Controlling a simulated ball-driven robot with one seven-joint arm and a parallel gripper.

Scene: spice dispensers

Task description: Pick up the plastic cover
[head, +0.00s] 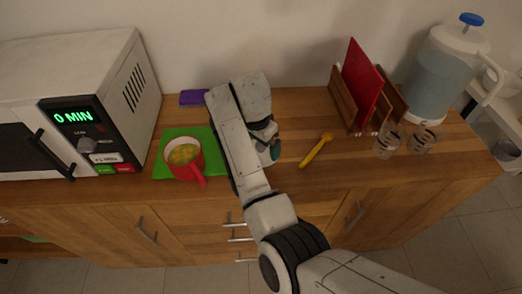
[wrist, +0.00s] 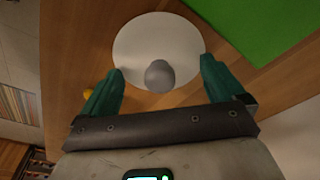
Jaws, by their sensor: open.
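The plastic cover (wrist: 142,38) is a white round disc with a grey knob (wrist: 159,76), lying on the wooden counter in the wrist view. In the head view my arm hides it. My gripper (wrist: 162,66) is open, with one teal finger on each side of the knob and gaps between the fingers and the knob. I cannot tell how high the fingertips are above the cover. In the head view a teal finger of my gripper (head: 272,148) shows beside the arm, low over the counter.
A red pot (head: 186,164) with yellow food sits on a green board (head: 160,168) left of my arm. A yellow utensil (head: 317,149) lies to the right. Further right stand a wooden rack (head: 343,100) with a red board, two glasses (head: 387,143) and a water dispenser (head: 440,75). A microwave (head: 75,100) is at left.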

